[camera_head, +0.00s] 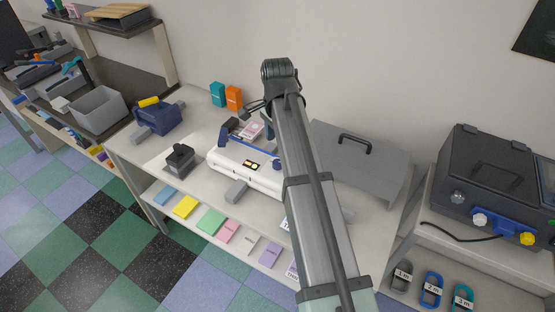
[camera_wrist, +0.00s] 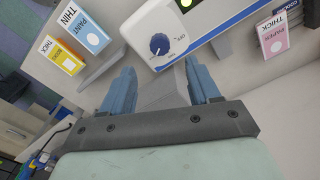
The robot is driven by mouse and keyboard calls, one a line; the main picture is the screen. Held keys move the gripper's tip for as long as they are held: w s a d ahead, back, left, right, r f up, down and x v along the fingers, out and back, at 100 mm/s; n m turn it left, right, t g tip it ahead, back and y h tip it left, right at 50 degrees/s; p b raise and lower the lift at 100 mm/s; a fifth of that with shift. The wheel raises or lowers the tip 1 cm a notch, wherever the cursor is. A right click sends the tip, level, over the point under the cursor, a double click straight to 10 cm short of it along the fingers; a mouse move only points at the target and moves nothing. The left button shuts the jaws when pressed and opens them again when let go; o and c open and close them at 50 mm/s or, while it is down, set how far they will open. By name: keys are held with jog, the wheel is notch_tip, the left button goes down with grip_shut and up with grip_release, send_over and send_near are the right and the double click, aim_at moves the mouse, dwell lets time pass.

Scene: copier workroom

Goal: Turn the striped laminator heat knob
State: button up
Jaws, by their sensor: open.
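The white laminator (camera_head: 232,165) stands on the middle table in the head view, its right part hidden behind my arm. In the wrist view, its white front (camera_wrist: 215,18) fills the top, with a round dark blue knob (camera_wrist: 160,44) bearing a white line. Small markings ring the knob, and a lit green spot sits above it. My gripper (camera_wrist: 162,72) is open, its two blue fingers apart, with the knob just beyond the gap and no contact visible.
A grey block (camera_wrist: 163,92) shows between the fingers. Labelled cards (camera_wrist: 84,34) lie left and a pink card (camera_wrist: 273,36) right. A grey cover with a black handle (camera_head: 365,165) lies right of my arm. A dark machine (camera_head: 490,175) with knobs stands far right.

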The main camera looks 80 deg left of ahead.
aim_at(278, 162)
notch_tip(278, 162, down, 9)
jog(key=shift+r, duration=0.2)
dwell(0.4)
jog(key=c, duration=1)
